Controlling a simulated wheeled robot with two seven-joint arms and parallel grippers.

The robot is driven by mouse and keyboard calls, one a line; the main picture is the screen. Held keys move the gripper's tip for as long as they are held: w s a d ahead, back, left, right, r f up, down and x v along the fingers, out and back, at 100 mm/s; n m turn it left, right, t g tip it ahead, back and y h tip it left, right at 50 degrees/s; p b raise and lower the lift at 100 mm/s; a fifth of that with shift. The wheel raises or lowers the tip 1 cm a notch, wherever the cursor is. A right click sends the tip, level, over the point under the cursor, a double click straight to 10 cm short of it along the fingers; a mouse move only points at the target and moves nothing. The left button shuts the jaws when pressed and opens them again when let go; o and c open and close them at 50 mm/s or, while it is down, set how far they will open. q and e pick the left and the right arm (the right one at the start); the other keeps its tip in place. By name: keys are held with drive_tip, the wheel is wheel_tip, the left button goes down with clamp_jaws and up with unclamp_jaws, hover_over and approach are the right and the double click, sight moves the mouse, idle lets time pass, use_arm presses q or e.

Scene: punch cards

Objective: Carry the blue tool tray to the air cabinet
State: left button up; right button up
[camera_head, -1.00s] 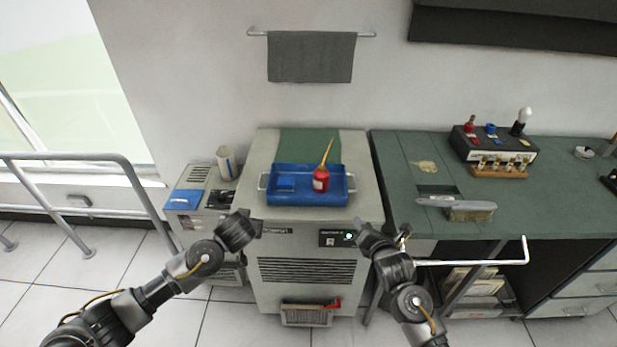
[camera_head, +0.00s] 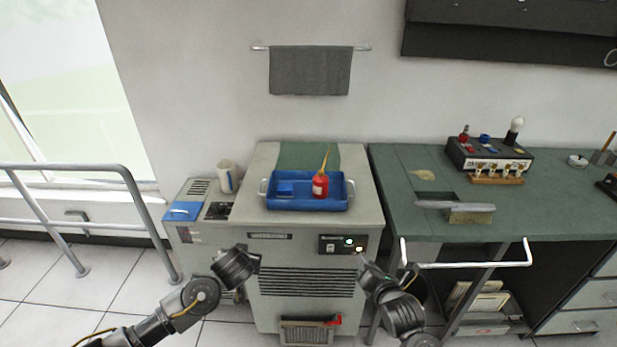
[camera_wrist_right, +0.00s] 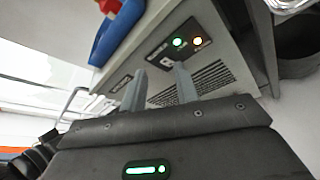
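The blue tool tray (camera_head: 306,204) rests on top of the grey cabinet (camera_head: 262,225), with a handle at each short end. It holds a red oil bottle (camera_head: 320,186) with a yellow spout and a small blue item (camera_head: 285,188). In the right wrist view the tray (camera_wrist_right: 112,40) shows at the upper left. My right gripper (camera_head: 362,258) is in front of the cabinet, below and right of the tray. In the wrist view its two fingers (camera_wrist_right: 162,88) stand apart with nothing between them. My left gripper (camera_head: 256,260) is below and left of the tray; its fingers are not clear.
A lower grey unit (camera_head: 185,238) with a cup (camera_head: 227,176) stands on the left. A green workbench (camera_head: 400,185) with a device (camera_head: 490,153) and a front rail (camera_head: 465,265) is on the right. A towel (camera_head: 310,70) hangs on the wall. A metal railing (camera_head: 140,205) stands at far left.

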drive_tip(key=v, duration=0.9)
drive_tip(key=shift+s+d+f, duration=0.1)
